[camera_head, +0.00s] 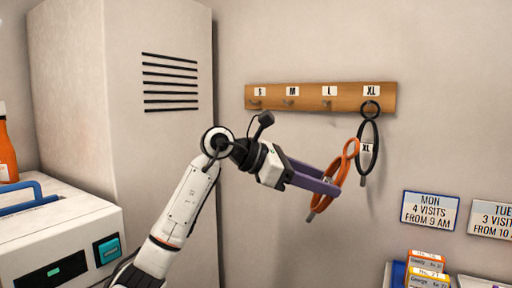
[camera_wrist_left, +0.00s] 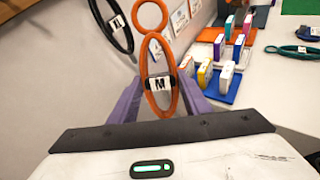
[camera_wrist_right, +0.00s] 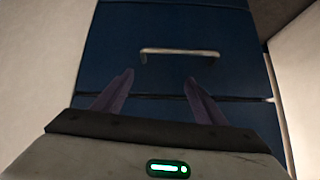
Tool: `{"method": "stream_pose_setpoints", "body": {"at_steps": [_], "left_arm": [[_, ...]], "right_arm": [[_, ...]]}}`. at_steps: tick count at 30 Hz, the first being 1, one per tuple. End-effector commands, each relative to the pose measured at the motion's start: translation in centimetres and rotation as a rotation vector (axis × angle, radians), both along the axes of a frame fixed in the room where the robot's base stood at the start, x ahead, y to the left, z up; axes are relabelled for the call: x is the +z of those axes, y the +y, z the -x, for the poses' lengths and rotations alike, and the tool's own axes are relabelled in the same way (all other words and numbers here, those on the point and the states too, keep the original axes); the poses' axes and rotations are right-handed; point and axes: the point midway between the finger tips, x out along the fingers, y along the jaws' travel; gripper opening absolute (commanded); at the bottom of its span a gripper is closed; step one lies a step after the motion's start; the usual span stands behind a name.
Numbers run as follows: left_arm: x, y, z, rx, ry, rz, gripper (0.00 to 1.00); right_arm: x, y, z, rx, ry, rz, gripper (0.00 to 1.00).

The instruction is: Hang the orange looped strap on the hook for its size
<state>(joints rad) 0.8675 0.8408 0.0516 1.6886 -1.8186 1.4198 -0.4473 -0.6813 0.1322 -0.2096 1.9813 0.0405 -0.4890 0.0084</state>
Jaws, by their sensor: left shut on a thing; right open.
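The orange looped strap (camera_head: 346,170) is in my left gripper (camera_head: 334,188), whose purple fingers are shut on it. It hangs tilted below and in front of the wooden hook rail (camera_head: 310,97), apart from the hooks. In the left wrist view the strap (camera_wrist_left: 159,84) shows a white tag reading M between the fingers. The rail has labels S, M (camera_head: 292,91), L and XL, left to right, with the M hook (camera_head: 290,104) empty. My right gripper (camera_wrist_right: 160,80) is open and empty, in front of a dark blue drawer front.
A black strap (camera_head: 366,150) tagged XL hangs on the XL hook, just right of the orange strap. A tall cabinet (camera_head: 135,90) stands left. A drawer handle (camera_wrist_right: 180,52) is ahead of my right gripper. Boxes and a teal strap (camera_wrist_left: 292,50) lie on the counter.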

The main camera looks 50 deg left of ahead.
Motion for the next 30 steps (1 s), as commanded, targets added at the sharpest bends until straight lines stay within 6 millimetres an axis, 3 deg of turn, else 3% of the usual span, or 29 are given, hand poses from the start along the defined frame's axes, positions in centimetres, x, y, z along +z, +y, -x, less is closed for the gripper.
{"method": "stream_pose_setpoints", "body": {"at_steps": [6, 12, 18, 30], "left_arm": [[4.7, 9.4, 0.7, 0.381, -0.235, 0.083, 0.14], [7.3, 15.3, 2.4, 0.528, -0.348, 0.095, 0.14], [8.2, 17.3, 3.1, 0.568, -0.384, 0.097, 0.14], [8.3, 17.9, 1.3, 0.567, -0.383, 0.098, 0.14]], "right_arm": [[-1.8, 0.3, 0.1, 0.005, 0.006, 0.001, 0.66], [-2.1, 0.4, 0.0, 0.009, 0.002, -0.001, 0.66], [-2.2, 0.5, 0.2, 0.009, 0.004, -0.001, 0.66], [-1.0, 0.5, 0.2, 0.009, 0.004, 0.001, 0.66]]}}
